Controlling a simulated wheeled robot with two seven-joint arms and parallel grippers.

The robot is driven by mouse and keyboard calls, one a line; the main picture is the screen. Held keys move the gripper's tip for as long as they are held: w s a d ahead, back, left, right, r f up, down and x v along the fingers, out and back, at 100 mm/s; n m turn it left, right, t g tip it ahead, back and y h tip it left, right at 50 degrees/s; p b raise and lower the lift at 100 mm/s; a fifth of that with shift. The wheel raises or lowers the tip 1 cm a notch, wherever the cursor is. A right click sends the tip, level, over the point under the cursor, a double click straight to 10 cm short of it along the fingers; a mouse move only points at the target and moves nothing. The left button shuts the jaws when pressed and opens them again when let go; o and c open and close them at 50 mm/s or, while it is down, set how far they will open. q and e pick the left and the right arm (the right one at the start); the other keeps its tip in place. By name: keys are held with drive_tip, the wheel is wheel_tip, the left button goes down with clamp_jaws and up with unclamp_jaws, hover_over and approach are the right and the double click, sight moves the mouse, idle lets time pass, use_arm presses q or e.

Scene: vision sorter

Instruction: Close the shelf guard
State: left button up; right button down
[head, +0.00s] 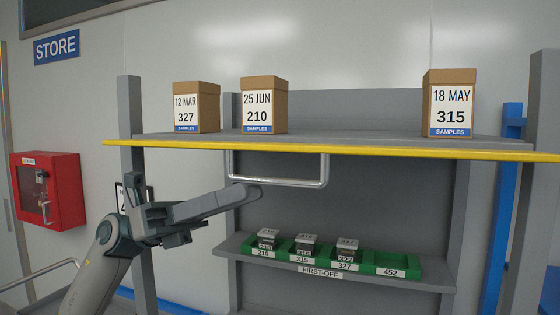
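The shelf guard seems to be the part with a long yellow front edge (330,149) across the upper shelf. A silver U-shaped handle (324,170) hangs below that edge. My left gripper (254,192) reaches in from the left, its fingertips at the lower left corner of the handle and overlapping it in the head view. The fingers are seen side-on, so I cannot tell whether they touch or hold the handle, or how far apart they are. My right gripper is not in view.
Cartons dated 12 MAR (196,106), 25 JUN (264,104) and 18 MAY (450,102) stand on the upper shelf. Below, a green FIRST-OFF tray (392,261) holds small blocks; its 452 slot looks empty. A grey post (131,100) and red wall box (62,190) are left.

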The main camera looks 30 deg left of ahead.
sight(280, 182)
use_arm(q)
drive_tip(key=p+x, duration=0.3)
drive_tip(key=x, duration=0.2)
drive_tip(key=shift+d+r, duration=0.1)
drive_tip(key=shift+r, duration=0.15)
drive_tip(key=shift+f+p+x, duration=0.2)
drive_tip(key=shift+p+x, duration=0.35)
drive_tip(key=shift+x, duration=0.45)
clamp_jaws()
